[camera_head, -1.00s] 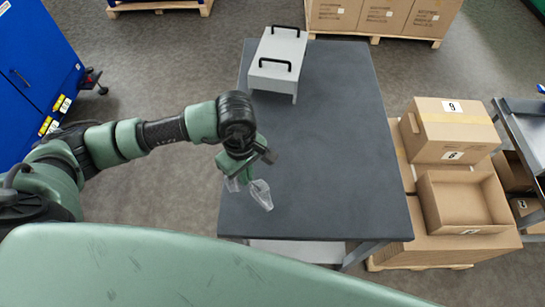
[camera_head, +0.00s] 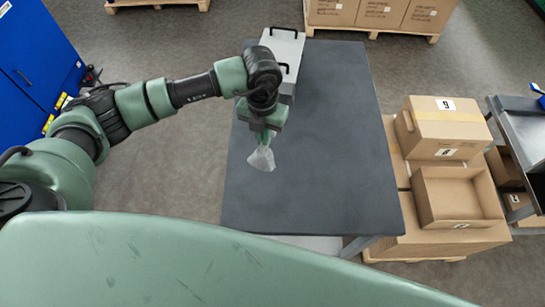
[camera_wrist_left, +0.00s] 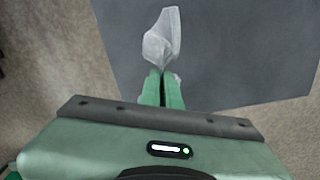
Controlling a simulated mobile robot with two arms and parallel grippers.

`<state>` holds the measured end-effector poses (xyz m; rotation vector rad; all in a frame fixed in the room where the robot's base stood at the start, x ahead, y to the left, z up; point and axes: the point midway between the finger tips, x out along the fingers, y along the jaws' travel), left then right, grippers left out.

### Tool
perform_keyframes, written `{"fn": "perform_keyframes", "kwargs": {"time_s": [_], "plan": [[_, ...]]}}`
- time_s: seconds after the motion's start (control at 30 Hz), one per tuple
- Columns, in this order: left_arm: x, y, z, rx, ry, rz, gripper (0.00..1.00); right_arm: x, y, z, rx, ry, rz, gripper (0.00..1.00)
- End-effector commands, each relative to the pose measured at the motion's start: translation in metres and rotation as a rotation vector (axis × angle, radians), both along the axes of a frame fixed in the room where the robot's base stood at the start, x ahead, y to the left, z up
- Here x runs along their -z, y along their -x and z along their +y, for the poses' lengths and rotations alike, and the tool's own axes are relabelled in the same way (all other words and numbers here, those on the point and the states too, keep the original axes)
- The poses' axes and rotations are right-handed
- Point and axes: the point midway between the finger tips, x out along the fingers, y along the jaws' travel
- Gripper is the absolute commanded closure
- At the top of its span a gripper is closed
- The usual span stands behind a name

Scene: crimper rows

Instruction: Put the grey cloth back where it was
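The grey cloth (camera_head: 262,159) hangs as a crumpled, pale, bunched piece from my left gripper (camera_head: 262,143), above the left part of the dark table (camera_head: 320,150). In the left wrist view, my left gripper (camera_wrist_left: 162,80) has its two green fingers close together on the cloth (camera_wrist_left: 162,40), which sticks out beyond their tips. The cloth appears clear of the tabletop; the exact height is hard to tell. My right gripper is not in view.
A light grey box with black handles (camera_head: 283,48) stands at the table's back left, partly behind my left arm. The rest of the tabletop is bare. Cardboard boxes (camera_head: 446,130) stand on a pallet to the right, beside a grey cart (camera_head: 525,135).

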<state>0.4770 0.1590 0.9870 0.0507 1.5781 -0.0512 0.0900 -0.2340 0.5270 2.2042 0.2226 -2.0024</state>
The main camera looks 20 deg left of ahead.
Motion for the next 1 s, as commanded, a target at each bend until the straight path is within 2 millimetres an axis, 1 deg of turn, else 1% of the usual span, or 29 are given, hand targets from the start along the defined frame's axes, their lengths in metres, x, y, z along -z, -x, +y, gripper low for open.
{"fn": "perform_keyframes", "kwargs": {"time_s": [0.03, 0.2, 0.4, 0.5, 0.63, 0.73, 0.83, 0.97, 1.0], "plan": [[-0.007, -0.005, -0.002, -0.094, -0.001, -0.002, 1.0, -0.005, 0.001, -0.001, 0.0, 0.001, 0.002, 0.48], [-0.021, -0.02, -0.005, -0.431, -0.002, -0.004, 1.0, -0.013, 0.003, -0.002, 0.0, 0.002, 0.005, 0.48], [-0.034, -0.034, -0.009, -0.767, -0.004, -0.007, 1.0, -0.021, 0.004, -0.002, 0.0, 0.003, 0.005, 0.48], [-0.038, -0.038, -0.009, -0.879, -0.005, -0.007, 1.0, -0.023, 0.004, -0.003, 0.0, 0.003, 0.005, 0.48], [-0.04, -0.041, -0.011, -0.962, -0.004, -0.007, 1.0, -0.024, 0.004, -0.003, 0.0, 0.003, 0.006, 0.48], [-0.036, -0.042, -0.011, -0.985, -0.004, -0.006, 1.0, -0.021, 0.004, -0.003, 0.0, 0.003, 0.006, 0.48], [-0.025, -0.042, -0.01, -0.988, -0.006, -0.006, 1.0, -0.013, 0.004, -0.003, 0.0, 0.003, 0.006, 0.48], [-0.001, -0.041, -0.01, -0.986, -0.006, -0.006, 1.0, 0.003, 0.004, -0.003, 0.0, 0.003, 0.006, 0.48], [0.007, -0.041, -0.011, -0.986, -0.005, -0.006, 1.0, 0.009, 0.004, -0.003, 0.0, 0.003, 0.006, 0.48]]}}
